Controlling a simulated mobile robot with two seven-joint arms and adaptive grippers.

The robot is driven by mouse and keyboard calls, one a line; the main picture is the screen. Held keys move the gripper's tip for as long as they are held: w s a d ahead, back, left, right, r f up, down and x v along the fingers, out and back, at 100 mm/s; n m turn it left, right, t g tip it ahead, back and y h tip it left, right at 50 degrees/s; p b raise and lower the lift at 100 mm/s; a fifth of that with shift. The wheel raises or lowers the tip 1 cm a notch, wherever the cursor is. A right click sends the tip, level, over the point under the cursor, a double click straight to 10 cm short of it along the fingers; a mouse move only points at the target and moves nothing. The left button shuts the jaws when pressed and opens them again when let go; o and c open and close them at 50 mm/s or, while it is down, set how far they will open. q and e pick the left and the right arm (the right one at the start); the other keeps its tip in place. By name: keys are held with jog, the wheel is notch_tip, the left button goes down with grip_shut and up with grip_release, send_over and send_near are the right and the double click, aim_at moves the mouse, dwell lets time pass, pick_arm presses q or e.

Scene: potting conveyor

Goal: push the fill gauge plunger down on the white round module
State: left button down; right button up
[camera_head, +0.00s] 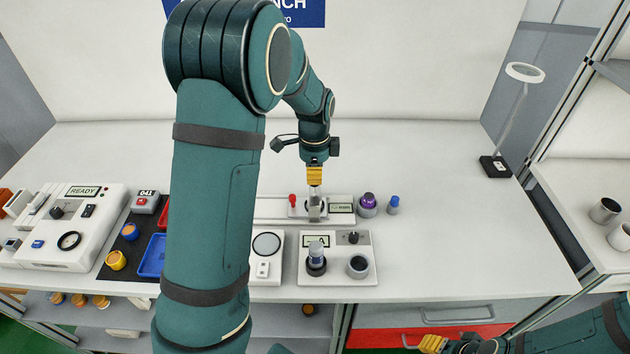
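My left arm comes in from the left, and its gripper (315,213) points down over a low white unit (270,208) at the back of the bench row. Its fingers look like one narrow grey column, shut, with nothing visible between them. The unit has a red-topped post (293,200) just left of the fingers and a small display (341,208) to the right. The fingers hide the spot beneath them; I cannot tell whether they touch it. No round module or plunger can be clearly made out there. My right gripper (411,342) is low at the bottom edge, its finger opening unclear.
In front stands a light panel (338,272) with a clear-topped cylinder (316,255) and a dark-rimmed cup (358,266). Purple (368,202) and blue-topped (394,203) pieces stand right of the unit. The bench (470,225) is clear further right, up to a lamp (495,166).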

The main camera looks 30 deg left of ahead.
pick_arm(q)
jog(key=shift+f+b, duration=0.9)
jog(key=shift+f, duration=0.4)
pick_arm(e)
jog(key=shift+f, duration=0.95)
jog(key=shift+s, duration=0.1)
pick_arm(q)
jog(key=shift+r+p, duration=3.2)
jog(key=shift+r, duration=0.9)
pick_arm(e)
notch_tip(320, 180, up, 6)
jog(key=w, duration=0.1)
jog(key=shift+r, duration=0.2)
jog(key=shift+d, duration=0.1)
